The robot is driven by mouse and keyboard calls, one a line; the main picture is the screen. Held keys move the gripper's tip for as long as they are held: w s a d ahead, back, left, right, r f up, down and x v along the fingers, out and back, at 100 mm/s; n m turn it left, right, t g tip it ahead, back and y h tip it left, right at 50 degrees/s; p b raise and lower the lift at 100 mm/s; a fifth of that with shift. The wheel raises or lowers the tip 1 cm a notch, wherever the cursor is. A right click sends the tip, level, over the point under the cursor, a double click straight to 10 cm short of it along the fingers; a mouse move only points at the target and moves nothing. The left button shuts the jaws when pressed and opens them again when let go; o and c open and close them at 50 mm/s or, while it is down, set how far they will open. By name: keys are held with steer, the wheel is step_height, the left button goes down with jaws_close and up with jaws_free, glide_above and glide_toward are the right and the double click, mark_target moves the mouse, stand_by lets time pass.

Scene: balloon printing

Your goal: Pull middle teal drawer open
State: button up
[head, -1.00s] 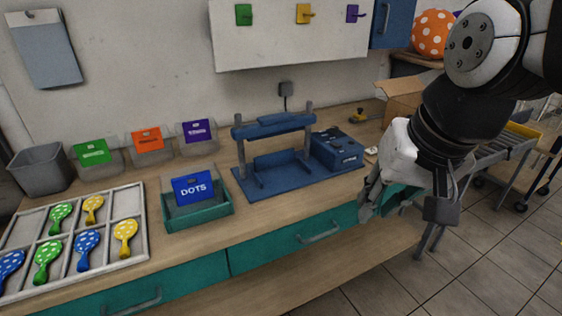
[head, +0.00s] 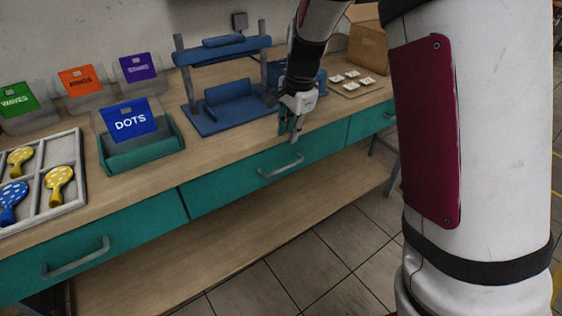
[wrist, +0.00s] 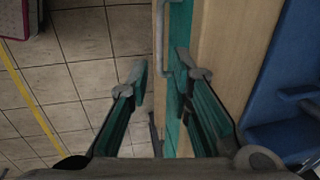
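The middle teal drawer (head: 228,188) is in the bench front in the head view and looks closed. Its grey bar handle (head: 280,167) faces outward. My gripper (head: 290,136) is above and slightly right of the handle, near the bench's front edge, apart from the handle. In the wrist view, my gripper (wrist: 160,82) is open and empty, with its two fingers well apart. There the handle (wrist: 163,42) lies ahead, between the finger lines, beside the teal drawer front (wrist: 181,25).
The left teal drawer (head: 110,238) and right teal drawer (head: 366,124) look closed. A blue press (head: 216,118), a teal box (head: 148,153) with a DOTS card and a paddle tray (head: 76,200) stand on the bench. Open floor (head: 330,245) lies in front.

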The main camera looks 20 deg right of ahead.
mark_target(283, 168)
steer(key=w+f+b, duration=0.1)
steer(key=f, duration=0.3)
steer(key=f+b, duration=0.1)
steer(key=f, duration=0.4)
steer(key=w+f, duration=0.1)
steer(key=f, duration=0.3)
steer(key=shift+w+a+f+b, duration=0.25)
steer(key=shift+w+a+b, duration=0.05)
steer(key=shift+a+b, duration=0.1)
jaws_close()
